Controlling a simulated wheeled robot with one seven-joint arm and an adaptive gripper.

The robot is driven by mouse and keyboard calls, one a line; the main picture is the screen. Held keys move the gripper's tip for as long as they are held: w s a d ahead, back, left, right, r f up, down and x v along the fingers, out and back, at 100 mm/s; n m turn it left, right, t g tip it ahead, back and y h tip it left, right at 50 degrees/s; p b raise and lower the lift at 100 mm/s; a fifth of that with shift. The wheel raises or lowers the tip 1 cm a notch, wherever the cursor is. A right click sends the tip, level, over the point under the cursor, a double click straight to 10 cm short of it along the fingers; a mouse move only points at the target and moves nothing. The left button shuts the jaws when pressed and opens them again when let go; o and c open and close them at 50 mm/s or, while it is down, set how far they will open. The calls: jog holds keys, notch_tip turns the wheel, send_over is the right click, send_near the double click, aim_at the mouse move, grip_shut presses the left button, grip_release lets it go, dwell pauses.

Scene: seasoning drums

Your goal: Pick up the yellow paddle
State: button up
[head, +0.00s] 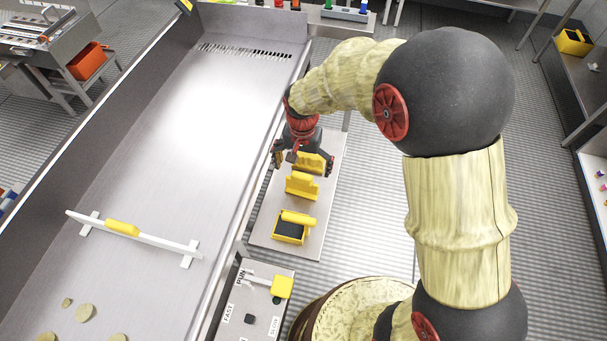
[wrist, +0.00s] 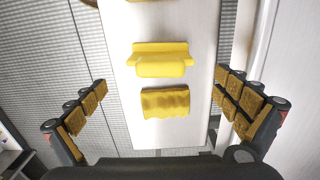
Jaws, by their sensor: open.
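The nearer one in the wrist view is a yellow block with a wavy edge (wrist: 165,102). The other is a yellow piece with a wide crosspiece (wrist: 160,58), also in the head view (head: 301,186). My gripper (head: 302,165) is above the wavy piece at the shelf's far part. It is open, with its fingers spread to either side of that piece and apart from it.
A yellow-and-black scoop-like box (head: 290,229) sits on the shelf's near end. The steel trough (head: 190,130) runs along the left, its wall close to the shelf. A control panel (head: 255,310) stands nearer me. Grated floor (head: 365,190) is clear on the right.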

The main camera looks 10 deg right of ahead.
aim_at(302, 183)
jog(key=shift+s, duration=0.1)
jog(key=shift+f+b, duration=0.3)
jog(key=shift+f, duration=0.55)
jog(key=shift+s+a+f+b, duration=0.1)
jog(key=shift+f+b, duration=0.45)
jog(key=shift+f, duration=1)
jog(key=shift+s+a+f+b, duration=0.1)
jog(key=shift+f+b, duration=0.4)
jog(key=shift+f, duration=1)
jog(key=shift+c, duration=0.9)
jog(key=c, duration=1)
jog(key=shift+r, duration=0.1)
